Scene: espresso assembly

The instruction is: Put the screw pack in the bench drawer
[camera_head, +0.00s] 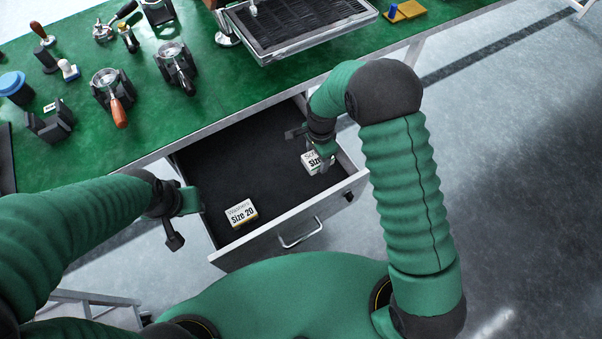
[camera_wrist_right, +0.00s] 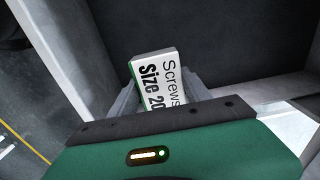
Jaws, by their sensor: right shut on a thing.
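The screw pack (camera_head: 311,162) is a small white box at the right side inside the open bench drawer (camera_head: 225,160). In the right wrist view the pack (camera_wrist_right: 155,80) shows "Screws Size 20". My right gripper (camera_head: 323,158) reaches down into the drawer and is shut on the pack, with a finger on each side in the wrist view. Whether the pack touches the drawer floor is hard to tell. My left gripper (camera_head: 174,232) hangs by the drawer's left wall; its finger opening is not clear.
Another white box (camera_head: 241,214), marked "Size 20", lies at the drawer's front left. The drawer handle (camera_head: 301,235) faces me. The green bench (camera_head: 150,120) above holds portafilters, tampers and a machine tray (camera_head: 300,40). The drawer's middle is clear.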

